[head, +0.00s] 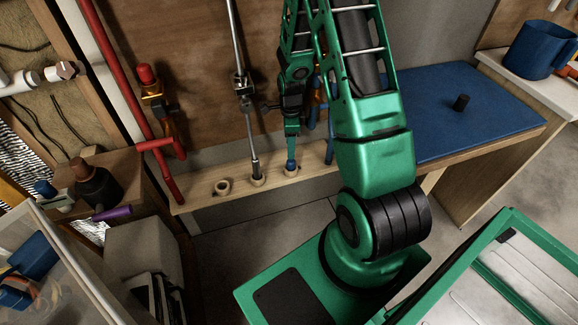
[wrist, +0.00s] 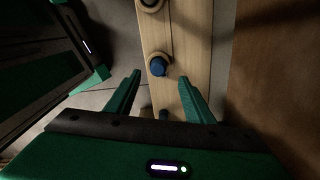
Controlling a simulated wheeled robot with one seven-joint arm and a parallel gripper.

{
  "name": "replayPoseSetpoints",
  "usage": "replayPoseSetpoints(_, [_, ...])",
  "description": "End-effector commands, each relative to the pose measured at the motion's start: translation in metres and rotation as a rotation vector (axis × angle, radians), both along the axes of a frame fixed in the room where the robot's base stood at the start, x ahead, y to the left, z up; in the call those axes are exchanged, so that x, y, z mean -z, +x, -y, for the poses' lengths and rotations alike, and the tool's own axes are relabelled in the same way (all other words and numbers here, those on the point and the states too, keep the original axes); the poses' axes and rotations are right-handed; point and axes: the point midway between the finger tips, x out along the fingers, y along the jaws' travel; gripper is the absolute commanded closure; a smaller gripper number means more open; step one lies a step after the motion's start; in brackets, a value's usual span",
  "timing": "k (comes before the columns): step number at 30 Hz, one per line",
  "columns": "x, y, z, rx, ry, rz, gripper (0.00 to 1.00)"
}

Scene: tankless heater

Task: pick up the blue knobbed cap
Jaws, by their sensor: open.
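The blue knobbed cap (wrist: 158,67) shows as a blue round top in a pale ring on the narrow wooden ledge. In the head view the cap (head: 291,165) is at the right of the ledge's row of rings, right below my gripper (head: 292,150). In the wrist view my gripper (wrist: 160,79) is open, with one finger to each side and the cap just beyond the tips, between their lines. I cannot tell whether a finger touches it. Nothing is held. The cap's lower part is hidden in the ring.
The wooden ledge (head: 213,201) also holds an empty ring (head: 222,187) and a ring with a metal rod (head: 255,165). Red pipes (head: 130,90) stand left. A brown board is behind the ledge. A blue-topped table (head: 490,110) with a black peg (head: 461,103) is right.

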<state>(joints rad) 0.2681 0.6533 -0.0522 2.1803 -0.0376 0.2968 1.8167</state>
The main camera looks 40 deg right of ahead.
Motion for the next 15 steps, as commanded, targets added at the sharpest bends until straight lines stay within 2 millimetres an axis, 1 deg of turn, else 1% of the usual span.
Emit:
replayPoseSetpoints(1, [0.008,0.000,-0.001,-0.001,0.001,-0.003,0.52])
replayPoseSetpoints(3, [0.015,0.000,-0.001,-0.003,0.001,-0.001,0.52])
replayPoseSetpoints(11, [0.030,-0.001,-0.001,-0.004,0.000,-0.001,0.52])
replayPoseSetpoints(15, [0.049,-0.004,0.000,-0.004,0.000,-0.004,0.52])
